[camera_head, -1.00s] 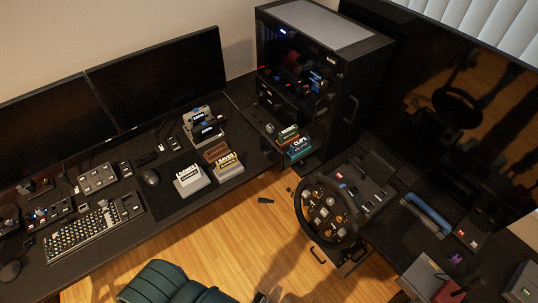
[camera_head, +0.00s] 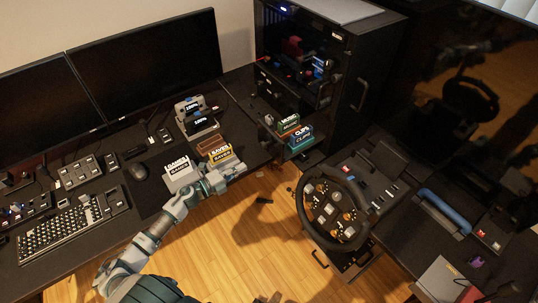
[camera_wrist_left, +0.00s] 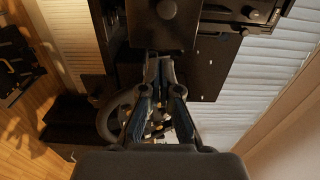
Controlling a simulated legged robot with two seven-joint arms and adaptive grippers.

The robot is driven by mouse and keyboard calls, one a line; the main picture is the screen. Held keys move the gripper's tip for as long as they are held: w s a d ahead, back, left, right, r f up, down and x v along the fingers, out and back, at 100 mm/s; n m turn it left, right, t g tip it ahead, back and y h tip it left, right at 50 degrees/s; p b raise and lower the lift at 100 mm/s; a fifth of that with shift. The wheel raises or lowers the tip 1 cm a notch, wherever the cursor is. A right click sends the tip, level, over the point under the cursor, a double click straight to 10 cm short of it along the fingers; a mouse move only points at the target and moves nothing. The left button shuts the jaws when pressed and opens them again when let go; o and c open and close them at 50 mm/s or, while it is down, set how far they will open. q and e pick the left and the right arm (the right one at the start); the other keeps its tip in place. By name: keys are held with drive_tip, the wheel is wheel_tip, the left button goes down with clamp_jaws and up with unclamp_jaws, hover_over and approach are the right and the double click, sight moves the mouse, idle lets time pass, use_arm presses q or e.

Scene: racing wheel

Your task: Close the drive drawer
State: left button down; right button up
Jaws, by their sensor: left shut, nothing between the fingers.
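A black tray-like drawer (camera_head: 312,157) sticks out at the foot of the black PC tower (camera_head: 350,50). A green block (camera_head: 289,124) and a blue block marked CLIPS (camera_head: 300,137) stand at it. Another black drawer front with a handle (camera_head: 319,259) sits below the steering wheel; I cannot tell which is the drive drawer. My left gripper (camera_head: 229,175) is shut and empty, over the desk's front edge beside the yellow-labelled block, left of the tray and apart from it. Its fingers also show in the left wrist view (camera_wrist_left: 164,92). My right gripper is not in view.
Labelled blocks (camera_head: 182,172), a mouse (camera_head: 138,172) and a keyboard (camera_head: 65,227) are on the desk. A blue-handled object (camera_head: 444,211) lies on the right desk. Open wooden floor (camera_head: 225,250) lies between the desks.

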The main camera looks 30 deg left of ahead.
sight(274, 149)
use_arm(q)
drive_tip(key=x, duration=1.3)
drive_tip(key=shift+a, duration=0.15)
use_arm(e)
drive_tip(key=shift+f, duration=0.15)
use_arm(q)
drive_tip(key=shift+w, duration=0.15)
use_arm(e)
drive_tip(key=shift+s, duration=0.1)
